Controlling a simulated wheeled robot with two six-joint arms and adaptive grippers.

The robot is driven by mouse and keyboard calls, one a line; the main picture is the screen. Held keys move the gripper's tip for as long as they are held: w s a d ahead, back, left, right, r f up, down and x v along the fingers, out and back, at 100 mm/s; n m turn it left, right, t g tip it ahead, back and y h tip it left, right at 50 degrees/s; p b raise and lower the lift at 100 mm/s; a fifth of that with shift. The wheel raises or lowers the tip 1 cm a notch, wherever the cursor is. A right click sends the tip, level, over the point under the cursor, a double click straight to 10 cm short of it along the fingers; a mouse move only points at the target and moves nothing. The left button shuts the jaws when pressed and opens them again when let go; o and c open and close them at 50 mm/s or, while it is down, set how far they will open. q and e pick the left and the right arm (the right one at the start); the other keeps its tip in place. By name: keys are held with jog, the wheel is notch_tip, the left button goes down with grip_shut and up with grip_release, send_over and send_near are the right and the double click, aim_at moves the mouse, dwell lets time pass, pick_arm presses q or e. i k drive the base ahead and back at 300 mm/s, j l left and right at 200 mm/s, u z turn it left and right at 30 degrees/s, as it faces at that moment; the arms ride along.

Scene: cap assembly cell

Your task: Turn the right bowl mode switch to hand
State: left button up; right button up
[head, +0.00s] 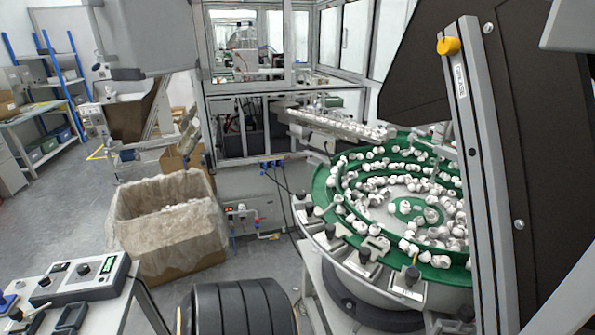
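A grey control box (85,278) lies on a bench at the lower left. It has a small lit green display (108,265), a dark round knob (83,269) beside the display, and another dark knob (44,282) nearer its left end. Their labels are too small to read, so I cannot tell which one is the mode switch or where it points. A round green bowl feeder (322,190) full of white caps stands at the right; I cannot tell whether it is the right bowl. Neither of my grippers is in view.
A lined cardboard box (165,262) stands on the floor behind the bench. A black ribbed rounded form (236,308) fills the bottom middle. A slanted metal post (480,160) with a yellow knob (449,46) crosses the right side. Grey floor is open at the left.

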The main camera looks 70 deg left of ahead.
aim_at(46, 281)
jog(key=u, duration=4.65)
jog(key=l+u, duration=0.35)
jog(key=i+l+u, duration=0.1)
jog(key=u, duration=0.25)
jog(key=l+u, duration=0.35)
jog(key=k+l, duration=0.1)
jog(key=l, duration=0.4)
